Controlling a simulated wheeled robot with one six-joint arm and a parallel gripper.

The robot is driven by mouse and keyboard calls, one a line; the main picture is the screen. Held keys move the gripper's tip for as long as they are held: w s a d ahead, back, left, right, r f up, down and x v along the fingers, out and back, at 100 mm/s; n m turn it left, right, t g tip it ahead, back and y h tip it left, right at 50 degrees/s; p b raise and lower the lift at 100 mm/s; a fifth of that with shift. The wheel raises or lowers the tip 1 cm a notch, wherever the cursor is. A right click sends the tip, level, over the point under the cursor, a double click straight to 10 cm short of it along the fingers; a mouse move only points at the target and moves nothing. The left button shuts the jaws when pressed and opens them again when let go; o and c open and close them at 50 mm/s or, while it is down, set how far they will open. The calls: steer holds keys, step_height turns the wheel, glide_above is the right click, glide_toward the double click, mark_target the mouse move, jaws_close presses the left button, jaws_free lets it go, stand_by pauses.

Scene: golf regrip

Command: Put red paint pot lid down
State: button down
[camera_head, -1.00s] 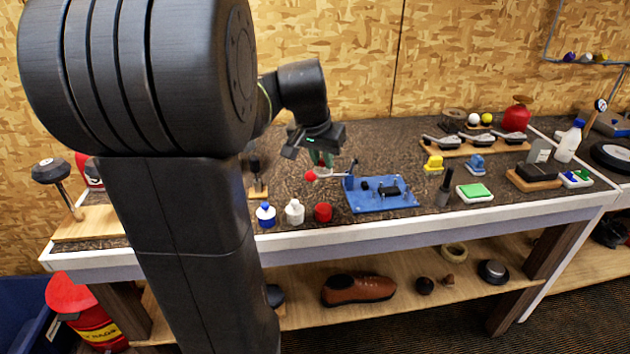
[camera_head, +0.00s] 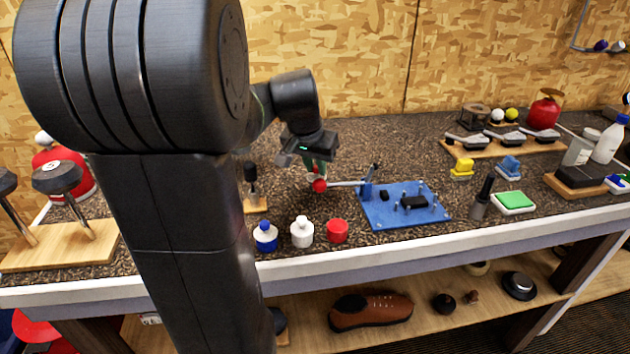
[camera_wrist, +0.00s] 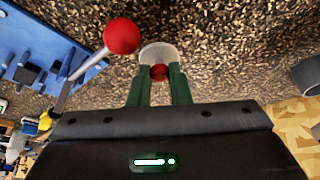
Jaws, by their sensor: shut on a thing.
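The red paint pot lid, a pale disc with a red knob, shows in the wrist view (camera_wrist: 158,52). My gripper (camera_wrist: 159,73) has its green fingers shut on the red knob, with the disc beyond the fingertips. In the head view my gripper (camera_head: 318,167) is over the bench behind the row of pots, and I cannot make out the lid there. The red paint pot (camera_head: 337,231) stands near the bench's front edge, with no knobbed lid on it. I cannot tell whether the lid touches the bench.
A lever with a red ball (camera_head: 319,185) reaches from the blue fixture (camera_head: 380,215) close to my gripper. A white pot (camera_head: 302,232) and a blue pot (camera_head: 265,237) stand left of the red pot. Speckled bench top (camera_head: 290,200) between pots and gripper is clear.

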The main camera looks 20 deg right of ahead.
mark_target(315, 178)
steer(key=shift+f, duration=1.95)
steer(key=shift+f+b, duration=0.2)
steer(key=shift+b, duration=0.1)
steer(key=c, duration=1.3)
jaws_free()
steer(key=shift+c, duration=0.2)
steer(key=p+v, duration=0.1)
steer(key=v, duration=1.1)
steer(key=shift+r, duration=0.2)
steer(key=shift+f, duration=0.1)
